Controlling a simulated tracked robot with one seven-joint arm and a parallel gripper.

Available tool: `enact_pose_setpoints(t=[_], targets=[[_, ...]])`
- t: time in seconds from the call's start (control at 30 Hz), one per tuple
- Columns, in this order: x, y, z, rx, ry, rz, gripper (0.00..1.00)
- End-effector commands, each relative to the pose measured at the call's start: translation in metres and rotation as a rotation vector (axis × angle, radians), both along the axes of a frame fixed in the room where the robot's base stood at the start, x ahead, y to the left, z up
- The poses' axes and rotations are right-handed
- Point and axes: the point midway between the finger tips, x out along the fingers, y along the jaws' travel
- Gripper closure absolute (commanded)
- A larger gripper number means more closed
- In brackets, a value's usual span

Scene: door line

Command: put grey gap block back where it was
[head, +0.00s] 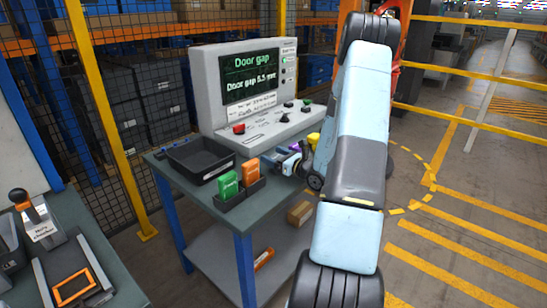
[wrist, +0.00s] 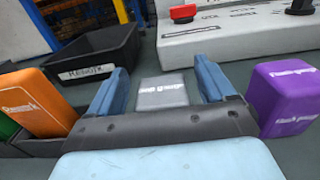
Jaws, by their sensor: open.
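The grey gap block (wrist: 162,93) shows in the wrist view, with a label on its top face. It lies between the two blue fingers of my gripper (wrist: 162,70), with a visible gap to each finger. My gripper is open and also shows low over the bench top in the head view (head: 287,158). In that view I cannot make out the grey block. The black holder (head: 240,201) at the bench's front edge carries a green block (head: 228,185) and an orange block (head: 251,171). Whether it has a free slot is unclear.
A purple block (wrist: 287,97) stands right of my gripper in the wrist view. A yellow block (head: 313,140) is beside my arm. A black tray (head: 200,160) lies left of the holder. The door gap console (head: 215,95) stands behind. A second bench (head: 110,262) is at left.

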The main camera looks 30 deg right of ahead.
Motion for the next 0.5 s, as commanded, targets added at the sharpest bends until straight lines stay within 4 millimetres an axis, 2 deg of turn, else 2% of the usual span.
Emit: enact_pose_setpoints(t=[0.5], targets=[[-0.085,-0.032,0.000,0.001,0.001,-0.004,0.17]])
